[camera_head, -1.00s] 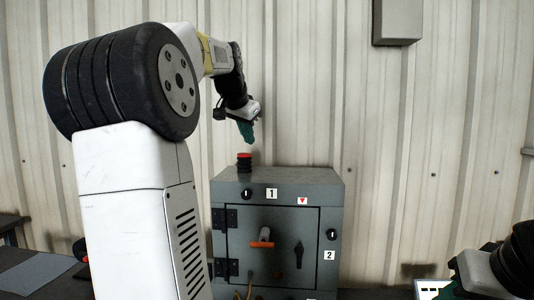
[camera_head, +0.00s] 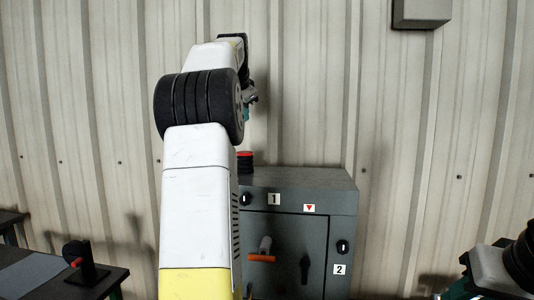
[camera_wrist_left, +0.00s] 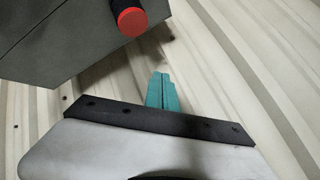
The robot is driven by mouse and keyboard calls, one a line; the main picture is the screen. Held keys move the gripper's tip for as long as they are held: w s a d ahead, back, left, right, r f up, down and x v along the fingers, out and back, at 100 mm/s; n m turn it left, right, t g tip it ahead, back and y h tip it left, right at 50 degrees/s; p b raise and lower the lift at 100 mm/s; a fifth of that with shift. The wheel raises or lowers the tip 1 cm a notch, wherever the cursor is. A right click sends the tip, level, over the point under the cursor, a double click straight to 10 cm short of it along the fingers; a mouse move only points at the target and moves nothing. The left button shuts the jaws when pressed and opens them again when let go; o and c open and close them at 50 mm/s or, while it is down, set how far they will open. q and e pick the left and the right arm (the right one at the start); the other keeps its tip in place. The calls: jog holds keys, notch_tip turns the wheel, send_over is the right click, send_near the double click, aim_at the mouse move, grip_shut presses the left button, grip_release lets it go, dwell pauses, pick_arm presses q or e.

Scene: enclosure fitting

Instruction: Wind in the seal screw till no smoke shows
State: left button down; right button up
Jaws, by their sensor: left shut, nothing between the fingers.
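The grey enclosure (camera_head: 300,181) stands against the wall, its door shut, with labels 1 and 2 beside two dark round fittings (camera_head: 247,199) (camera_head: 342,247). I cannot tell which part is the seal screw. A black cylinder with a red top (camera_head: 245,160) stands on the enclosure; it also shows in the left wrist view (camera_wrist_left: 131,20). No smoke is clear in either view. My left gripper (camera_wrist_left: 162,90) is shut and empty, apart from the red-topped cylinder. In the head view its teal fingers (camera_head: 246,113) are partly hidden by my arm. My right gripper (camera_head: 462,288) is at the lower right, partly cut off.
The door has an orange-handled part (camera_head: 262,257) and a dark knob (camera_head: 305,268). A dark bench (camera_head: 40,278) at the left carries a black stand with a red-tipped part (camera_head: 80,262). A grey box (camera_head: 422,12) hangs on the wall. Room above the enclosure's right side is clear.

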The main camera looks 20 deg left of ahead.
aim_at(245, 152)
pick_arm(q)
jog(key=shift+f, duration=4.4)
jog(key=shift+f, duration=0.1)
jog(key=shift+f, duration=0.3)
jog(key=shift+f, duration=1.25)
jog(key=shift+r, duration=1.65)
jog(key=shift+r, duration=0.1)
jog(key=shift+r, duration=2.4)
